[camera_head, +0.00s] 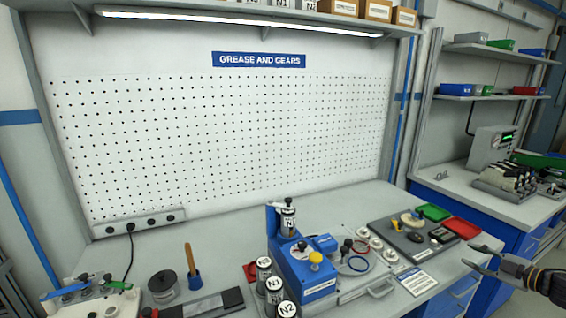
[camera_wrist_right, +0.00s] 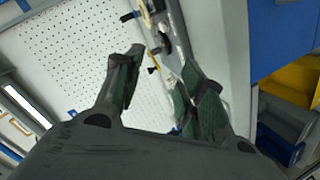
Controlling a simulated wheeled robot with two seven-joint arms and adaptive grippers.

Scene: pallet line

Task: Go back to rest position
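My right gripper (camera_head: 478,262) is at the lower right in the head view, just off the front right part of the workbench (camera_head: 365,203). Its fingers are spread apart with nothing between them. In the right wrist view the two fingers (camera_wrist_right: 158,85) also stand apart and empty, with the bench edge beyond them. My left gripper is not in the head view.
On the bench stand a blue machine (camera_head: 303,272), several dark canisters (camera_head: 264,275), a grey tray of parts (camera_head: 405,238), and green (camera_head: 433,212) and red (camera_head: 462,228) bins. A blue side cabinet (camera_head: 500,222) stands at the right.

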